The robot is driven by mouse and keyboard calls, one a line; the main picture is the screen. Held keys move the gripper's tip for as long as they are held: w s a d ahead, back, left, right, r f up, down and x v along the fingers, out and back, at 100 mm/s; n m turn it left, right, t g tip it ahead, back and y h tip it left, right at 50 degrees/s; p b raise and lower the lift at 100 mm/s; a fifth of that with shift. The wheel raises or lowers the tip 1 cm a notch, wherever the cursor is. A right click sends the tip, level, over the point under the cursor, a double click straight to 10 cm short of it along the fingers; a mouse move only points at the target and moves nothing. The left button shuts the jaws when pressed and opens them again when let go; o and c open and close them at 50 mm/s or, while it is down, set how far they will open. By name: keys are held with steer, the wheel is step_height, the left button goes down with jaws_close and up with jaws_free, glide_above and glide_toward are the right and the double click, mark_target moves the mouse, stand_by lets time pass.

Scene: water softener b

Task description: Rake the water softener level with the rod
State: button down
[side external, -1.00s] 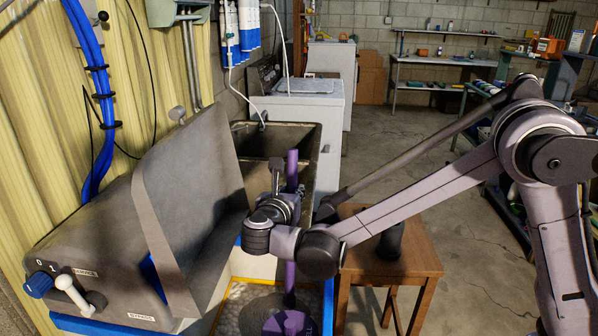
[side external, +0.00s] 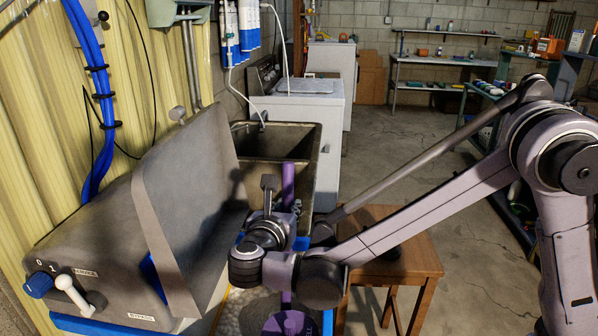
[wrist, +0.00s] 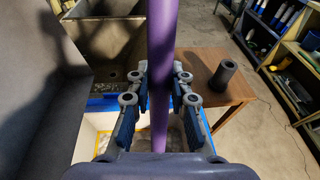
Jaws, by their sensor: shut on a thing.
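My gripper (wrist: 160,78) is shut on the purple rod (wrist: 161,110), which runs between its two fingers in the wrist view. In the side view the rod (side external: 288,180) stands nearly upright beside my wrist, with a wide purple foot (side external: 286,323) at the bottom edge of the picture. The foot is low inside the open water softener, over pale, grainy softener material (side external: 238,312). The softener's grey lid (side external: 188,185) stands raised at the left. My wrist and arm hide much of the tank, so I cannot tell how level the material is.
A wooden stool (side external: 420,262) stands just right of the tank, with a dark cylinder (wrist: 223,75) on it. A stone sink (side external: 290,142) lies behind the tank. Shelves (wrist: 292,35) stand farther right, with open floor between.

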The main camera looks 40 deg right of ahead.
steer(key=shift+s+a, duration=0.6)
steer(key=shift+s, duration=0.05)
steer(key=w+d, duration=0.4)
steer(key=w, duration=0.4)
stand_by(0.5)
steer(key=shift+a, duration=0.1)
steer(key=s+a, duration=0.6)
steer(key=shift+a, duration=0.15)
stand_by(0.5)
